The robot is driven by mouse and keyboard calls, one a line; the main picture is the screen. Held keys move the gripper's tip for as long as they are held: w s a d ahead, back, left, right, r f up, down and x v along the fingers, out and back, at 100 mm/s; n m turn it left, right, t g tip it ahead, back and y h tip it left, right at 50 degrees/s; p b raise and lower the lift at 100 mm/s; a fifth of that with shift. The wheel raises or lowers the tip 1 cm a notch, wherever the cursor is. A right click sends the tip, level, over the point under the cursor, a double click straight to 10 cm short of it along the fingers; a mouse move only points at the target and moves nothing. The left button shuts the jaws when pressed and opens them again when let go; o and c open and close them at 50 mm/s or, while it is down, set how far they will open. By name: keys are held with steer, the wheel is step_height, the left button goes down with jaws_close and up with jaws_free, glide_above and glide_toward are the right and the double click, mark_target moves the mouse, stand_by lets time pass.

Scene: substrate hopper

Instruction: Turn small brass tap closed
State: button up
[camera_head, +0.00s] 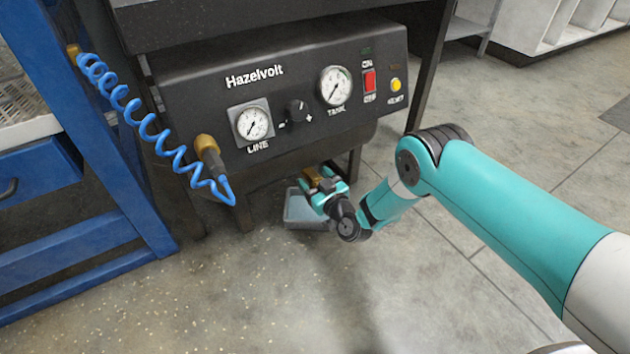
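A small brass-coloured piece (311,176), which looks like the tap, shows just below the lower edge of the black Hazelvolt panel. My gripper (322,186) is right at it, reaching in from the lower right. The gripper's dark and teal parts overlap the brass piece and hide much of it. I cannot tell whether the fingers touch it, or whether they are open or shut. The tap's handle angle is too small and covered to read.
The Hazelvolt panel (200,92) above carries two gauges, a knob (297,110), a red switch (370,81) and a yellow button (395,84). A grey tray (300,214) sits below the gripper. A blue coiled hose (133,112) and blue frame (85,245) stand left.

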steer(key=c, duration=0.8)
steer(key=shift+m+p, duration=0.35)
steer(key=shift+m, duration=1.15)
steer(key=o, duration=0.9)
steer(key=shift+o, duration=0.2)
steer(key=shift+s, duration=0.1)
steer(key=shift+s+d+r+p, duration=0.1)
steer(key=shift+s+d+p, duration=0.3)
steer(key=shift+p, duration=0.4)
steer(key=p+v, duration=1.6)
steer(key=shift+p, duration=0.3)
